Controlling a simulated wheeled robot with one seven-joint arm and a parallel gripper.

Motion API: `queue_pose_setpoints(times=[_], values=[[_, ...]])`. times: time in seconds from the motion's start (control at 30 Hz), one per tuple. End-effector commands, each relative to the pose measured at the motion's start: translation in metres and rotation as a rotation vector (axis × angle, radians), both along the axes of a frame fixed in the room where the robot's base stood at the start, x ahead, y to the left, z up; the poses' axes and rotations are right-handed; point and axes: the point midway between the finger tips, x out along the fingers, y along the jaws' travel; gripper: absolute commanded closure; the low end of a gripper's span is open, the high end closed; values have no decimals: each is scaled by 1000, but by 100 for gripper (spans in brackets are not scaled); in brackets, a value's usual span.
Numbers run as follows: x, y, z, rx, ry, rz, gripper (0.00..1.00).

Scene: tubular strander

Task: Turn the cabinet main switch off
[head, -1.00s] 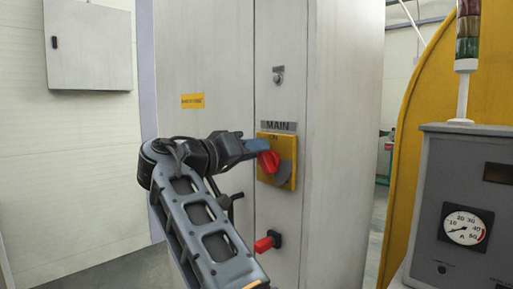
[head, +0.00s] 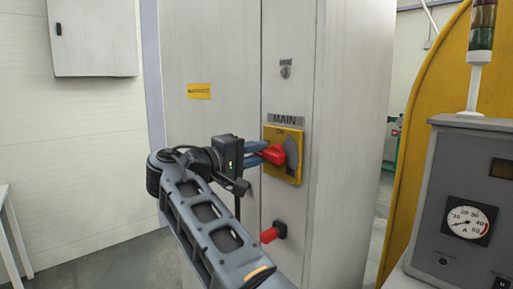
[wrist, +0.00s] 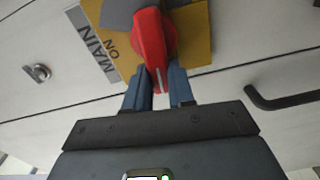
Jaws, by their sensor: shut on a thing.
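The main switch is a red rotary handle (head: 275,154) on a yellow plate (head: 284,179), under a "MAIN" label (head: 285,119) on the grey cabinet (head: 221,50). "ON" is printed on the plate. My gripper (head: 262,153) reaches the switch from the left, its blue fingers on either side of the handle. In the wrist view the red handle (wrist: 152,45) points down between the two fingertips (wrist: 162,80), and my gripper is shut on it. In the head view the handle's tip points left, toward my gripper. Part of the handle is hidden by the fingers.
A small keyhole lock (head: 285,72) is above. A console with a gauge (head: 467,222) stands at right. A wall box (head: 94,38) hangs at left.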

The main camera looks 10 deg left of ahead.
Motion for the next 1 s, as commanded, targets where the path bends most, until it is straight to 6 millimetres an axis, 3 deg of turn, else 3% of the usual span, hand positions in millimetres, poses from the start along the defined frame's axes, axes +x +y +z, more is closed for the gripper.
queue_pose_setpoints(times=[0.8,0.83,1.0], values=[[0,1,-6,-99,78,2,100],[0,1,-6,-100,79,2,76],[0,1,-5,-98,78,2,59]])
